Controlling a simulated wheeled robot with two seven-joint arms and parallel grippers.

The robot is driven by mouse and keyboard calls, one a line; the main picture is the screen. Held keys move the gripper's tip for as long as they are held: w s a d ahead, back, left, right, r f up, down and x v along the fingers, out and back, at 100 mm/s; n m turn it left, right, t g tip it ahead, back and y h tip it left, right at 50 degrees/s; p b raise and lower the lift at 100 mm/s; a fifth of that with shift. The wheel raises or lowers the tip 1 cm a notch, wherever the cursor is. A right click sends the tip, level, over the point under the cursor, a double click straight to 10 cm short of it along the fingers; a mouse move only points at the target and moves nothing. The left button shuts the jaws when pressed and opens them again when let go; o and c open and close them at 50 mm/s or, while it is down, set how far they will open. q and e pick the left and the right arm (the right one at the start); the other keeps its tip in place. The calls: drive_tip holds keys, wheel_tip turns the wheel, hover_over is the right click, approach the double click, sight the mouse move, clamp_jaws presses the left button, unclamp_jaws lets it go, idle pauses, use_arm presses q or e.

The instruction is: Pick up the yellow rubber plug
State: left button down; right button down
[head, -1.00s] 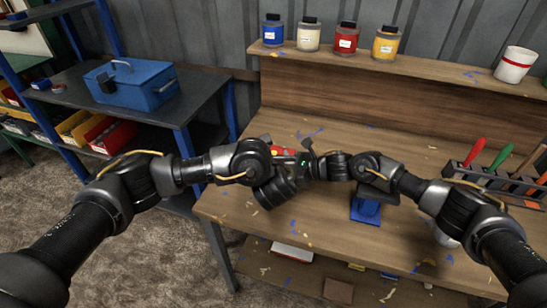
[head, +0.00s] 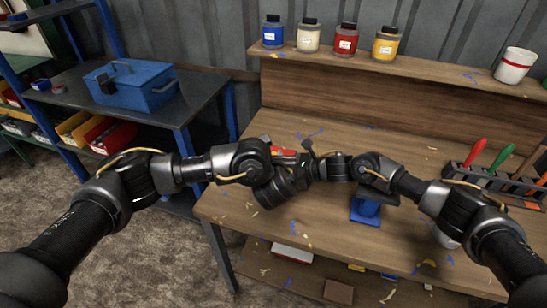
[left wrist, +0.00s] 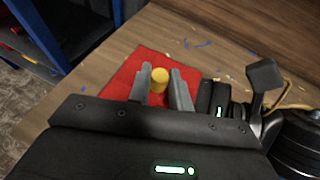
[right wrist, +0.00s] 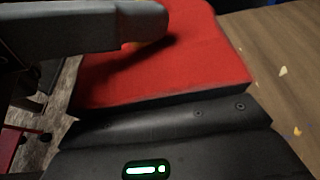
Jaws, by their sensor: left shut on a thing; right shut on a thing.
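The yellow rubber plug (left wrist: 160,78) is a small round cylinder at the red piece (left wrist: 125,82) in the left wrist view. My left gripper (left wrist: 162,88) has its two grey fingers on either side of the plug and is shut on it. Whether the plug still touches the red piece I cannot tell. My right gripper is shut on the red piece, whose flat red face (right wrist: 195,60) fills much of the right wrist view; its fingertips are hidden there. In the head view my wrists mostly hide the red piece (head: 284,152).
A blue stand (head: 366,208) is on the wooden workbench (head: 300,225) under my right forearm. A tool rack (head: 480,180) stands at the right. Several jars line the back shelf (head: 430,72). A blue toolbox (head: 140,88) sits on the left table. Scraps litter the bench.

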use_arm(q)
drive_tip(key=shift+r, duration=0.1)
wheel_tip(320, 180, up, 10)
idle(0.6)
use_arm(e)
drive_tip(key=c, duration=0.8)
unclamp_jaws()
drive_tip(key=shift+o, duration=0.2)
